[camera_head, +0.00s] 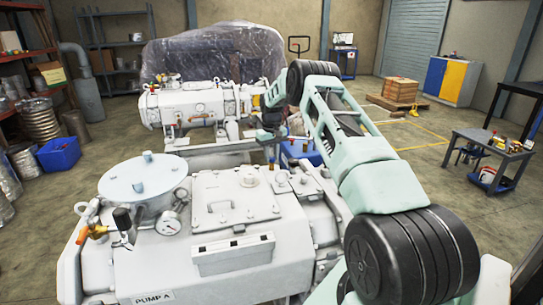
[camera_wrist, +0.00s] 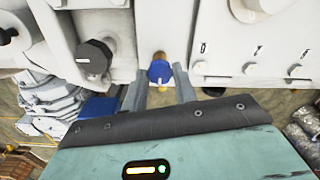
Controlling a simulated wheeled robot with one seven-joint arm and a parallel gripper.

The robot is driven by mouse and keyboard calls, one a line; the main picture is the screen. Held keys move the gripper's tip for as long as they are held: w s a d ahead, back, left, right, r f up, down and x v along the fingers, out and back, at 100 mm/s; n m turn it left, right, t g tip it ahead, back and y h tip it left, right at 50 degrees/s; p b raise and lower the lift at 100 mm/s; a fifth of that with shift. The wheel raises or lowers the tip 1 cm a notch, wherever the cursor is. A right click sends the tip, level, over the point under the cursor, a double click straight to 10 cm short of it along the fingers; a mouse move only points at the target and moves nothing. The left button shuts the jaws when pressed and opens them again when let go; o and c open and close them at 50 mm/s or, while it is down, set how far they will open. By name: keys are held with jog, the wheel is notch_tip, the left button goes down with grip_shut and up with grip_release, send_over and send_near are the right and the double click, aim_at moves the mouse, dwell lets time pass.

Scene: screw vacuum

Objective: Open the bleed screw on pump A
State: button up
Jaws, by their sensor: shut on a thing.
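Pump A (camera_head: 240,195) is the large white machine in the head view's foreground, with its "PUMP A" label (camera_head: 154,298) at the front edge. In the wrist view, a blue knob (camera_wrist: 159,71) with a white pointer mark sits on a white machine face. My gripper (camera_wrist: 161,86) has one finger on each side of this knob and is shut on it. The knob's stem shows above it. In the head view my arm reaches over pump A's right side, and the gripper is too small and dark to make out. I cannot tell whether this knob is the bleed screw.
A black knob (camera_wrist: 95,58) stands left of the blue knob. A panel with several small fittings (camera_wrist: 252,68) is at right. A second white machine (camera_head: 205,108) stands behind pump A.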

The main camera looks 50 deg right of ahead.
aim_at(272, 158)
dwell(0.4)
jog(key=o, duration=1)
jog(key=shift+r, duration=0.1)
notch_tip(272, 158, up, 17)
jog(key=shift+r+b, duration=0.15)
jog(key=shift+b, duration=0.85)
